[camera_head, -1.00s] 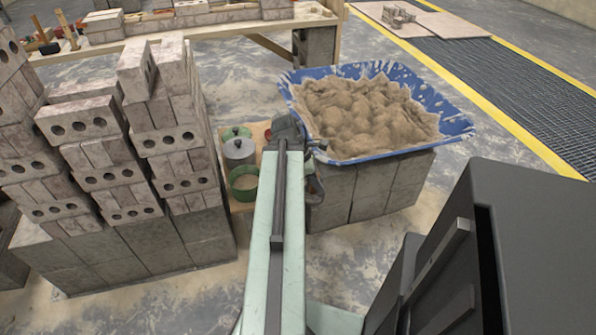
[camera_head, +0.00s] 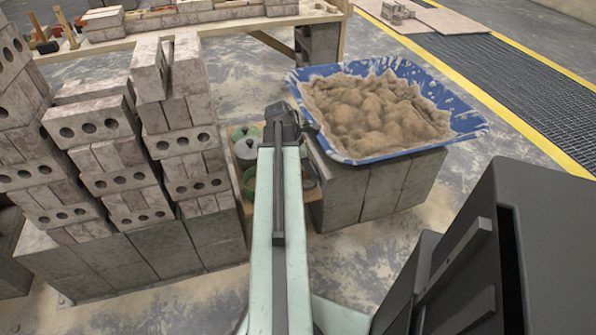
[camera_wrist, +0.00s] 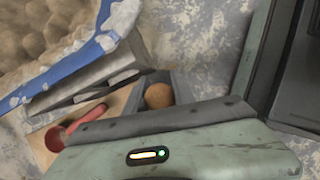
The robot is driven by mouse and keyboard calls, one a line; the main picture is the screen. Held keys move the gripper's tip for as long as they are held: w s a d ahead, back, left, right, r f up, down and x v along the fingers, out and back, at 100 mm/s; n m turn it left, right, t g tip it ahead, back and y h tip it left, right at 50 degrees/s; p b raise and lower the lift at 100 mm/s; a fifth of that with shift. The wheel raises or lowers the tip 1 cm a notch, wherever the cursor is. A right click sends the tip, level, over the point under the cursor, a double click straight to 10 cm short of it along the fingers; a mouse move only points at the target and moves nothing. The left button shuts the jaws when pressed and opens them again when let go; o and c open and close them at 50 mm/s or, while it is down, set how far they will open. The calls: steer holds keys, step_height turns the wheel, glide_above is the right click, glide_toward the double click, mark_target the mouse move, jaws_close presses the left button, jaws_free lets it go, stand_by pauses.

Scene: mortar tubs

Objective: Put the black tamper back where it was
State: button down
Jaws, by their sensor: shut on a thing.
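My gripper (camera_head: 283,122) is at the far end of my pale green arm in the head view, above the strip between the brick stack and the sand tub. Its pale green body fills the bottom of the wrist view (camera_wrist: 170,145) and hides the fingertips. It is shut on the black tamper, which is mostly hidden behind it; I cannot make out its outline. A round brown knob (camera_wrist: 159,95) shows just past the gripper's edge in the wrist view; I cannot tell whether it belongs to the tamper.
A blue tub (camera_head: 357,159) of sand stands on grey blocks (camera_head: 385,190) at the right. Perforated bricks (camera_head: 110,165) are stacked at the left. Green and grey tubs (camera_head: 247,157) sit between them on a wooden board, which also shows in the wrist view (camera_wrist: 117,100).

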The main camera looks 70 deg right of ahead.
steer(key=shift+w+d+f+b, duration=0.25)
steer(key=shift+w+f+b, duration=0.6)
steer(key=shift+f+b, duration=0.1)
steer(key=shift+b+x, duration=0.8)
steer(key=shift+a+f+b, duration=0.1)
steer(key=shift+f+b, duration=0.2)
steer(key=shift+f, duration=0.05)
steer(key=shift+w+a+r, duration=0.1)
steer(key=shift+w+r, duration=0.15)
steer(key=c, duration=1.1)
jaws_free()
steer(key=shift+o, duration=0.2)
steer(key=p+v, duration=1.1)
steer(key=v, duration=0.1)
